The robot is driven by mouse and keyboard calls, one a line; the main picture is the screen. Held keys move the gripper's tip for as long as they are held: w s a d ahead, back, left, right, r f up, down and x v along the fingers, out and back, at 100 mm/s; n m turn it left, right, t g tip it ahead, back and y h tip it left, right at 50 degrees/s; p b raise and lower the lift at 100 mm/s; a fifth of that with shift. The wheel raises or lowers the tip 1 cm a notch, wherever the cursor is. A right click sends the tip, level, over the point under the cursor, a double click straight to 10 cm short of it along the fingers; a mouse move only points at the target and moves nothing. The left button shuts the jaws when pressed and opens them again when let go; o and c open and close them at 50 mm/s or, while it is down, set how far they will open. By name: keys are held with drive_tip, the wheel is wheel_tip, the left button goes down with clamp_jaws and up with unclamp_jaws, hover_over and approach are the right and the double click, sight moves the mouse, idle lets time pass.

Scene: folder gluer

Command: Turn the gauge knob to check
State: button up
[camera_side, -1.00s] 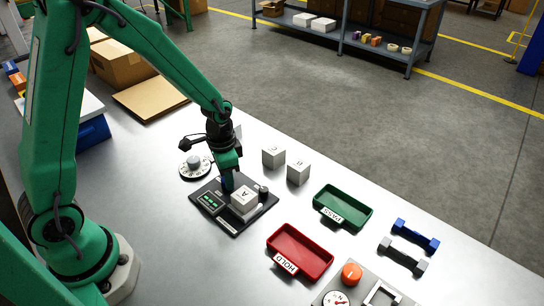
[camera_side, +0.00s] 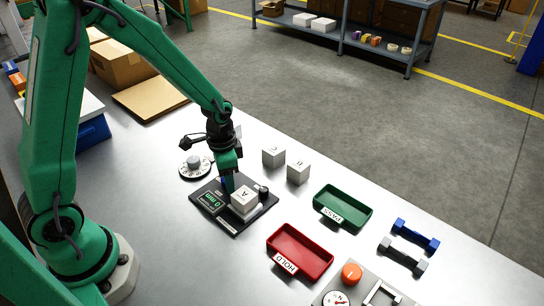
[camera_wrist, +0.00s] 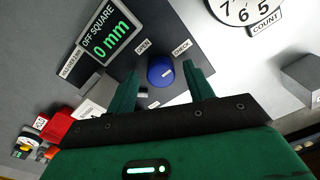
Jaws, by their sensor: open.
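The gauge (camera_side: 228,222) is a dark plate with a lit green display and a white box marked A (camera_side: 244,199) on it. In the wrist view the display (camera_wrist: 110,38) reads OFF SQUARE, 0 mm. The round blue gauge knob (camera_wrist: 160,71) sits near small OPEN (camera_wrist: 143,46) and CHECK (camera_wrist: 181,47) labels. Its pale mark lies on the side towards CHECK. My gripper (camera_wrist: 160,76) is open, with one green finger on each side of the knob; I cannot tell whether they touch it. In the side view my gripper (camera_side: 228,180) is low over the gauge and hides most of the knob.
A white count dial (camera_side: 195,165) stands behind the gauge. Two more white boxes (camera_side: 273,157) (camera_side: 298,173) stand to the right. A green PASS tray (camera_side: 343,198) and a red HOLD tray (camera_side: 325,262) lie further right. An orange button (camera_side: 352,273) is at the front.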

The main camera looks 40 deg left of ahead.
drive_tip(key=shift+r, duration=0.15)
drive_tip(key=shift+r, duration=3.7)
drive_tip(key=shift+r, duration=0.1)
drive_tip(key=s+r+n+t, duration=0.5)
drive_tip(key=s+r, duration=0.9)
drive_tip(key=shift+a+r+n, duration=0.3)
drive_tip(key=shift+a+r, duration=0.1)
drive_tip(key=shift+a, duration=0.05)
